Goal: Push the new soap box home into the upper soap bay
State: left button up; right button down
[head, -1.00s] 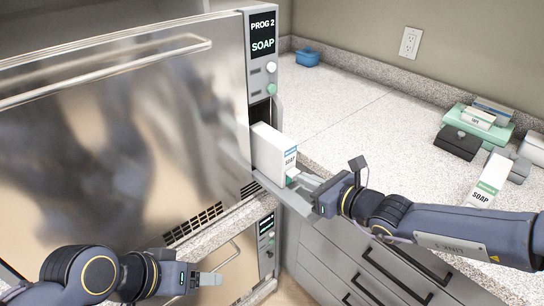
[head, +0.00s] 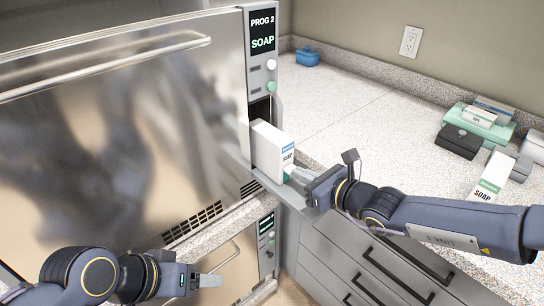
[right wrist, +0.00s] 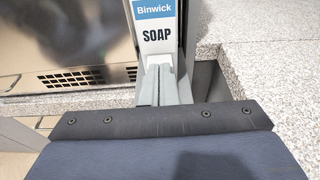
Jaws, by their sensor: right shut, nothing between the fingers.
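The white Binwick soap box (head: 274,152) stands upright in the upper soap bay (head: 262,108), under the PROG 2 SOAP panel. Its front part sticks out of the opening, over a grey ledge (head: 272,186). My right gripper (head: 291,174) is shut and empty, with its tips at the lower part of the box's front face. In the right wrist view the shut fingertips (right wrist: 157,72) appear against the box front (right wrist: 157,38), just under the SOAP label; firm contact is hard to judge. My left gripper (head: 215,281) hangs low in front of the lower machine, away from the box.
A second soap box (head: 490,177) with a green band lies on the counter at the right, near a black case (head: 458,142) and a green tray (head: 497,134) of small boxes. A blue container (head: 307,57) stands at the back. The middle of the counter is clear.

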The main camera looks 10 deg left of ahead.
aim_at(287, 162)
jog(key=shift+w+a+b, duration=0.45)
jog(key=shift+w+a, duration=0.15)
jog(key=shift+a, duration=0.25)
jog(key=shift+w+a+b, duration=0.4)
jog(key=shift+w+a, duration=0.15)
jog(key=shift+a, duration=0.3)
jog(key=shift+w+a+b, duration=0.4)
jog(key=shift+w+a, duration=0.5)
jog(key=shift+a, duration=0.3)
jog(key=shift+w+a, duration=0.85)
jog(key=shift+a, duration=0.3)
jog(key=shift+w+a, duration=0.85)
jog(key=shift+a, duration=0.3)
jog(key=shift+s+d+f, duration=0.1)
jog(key=shift+s+d, duration=0.1)
jog(key=shift+d, duration=0.15)
jog(key=s+d, duration=0.2)
jog(key=d, duration=0.1)
jog(key=s+d, duration=0.2)
jog(key=d, duration=0.1)
jog(key=s+d, duration=0.2)
jog(key=d, duration=0.1)
jog(key=shift+s+b, duration=0.3)
jog(key=shift+s, duration=0.05)
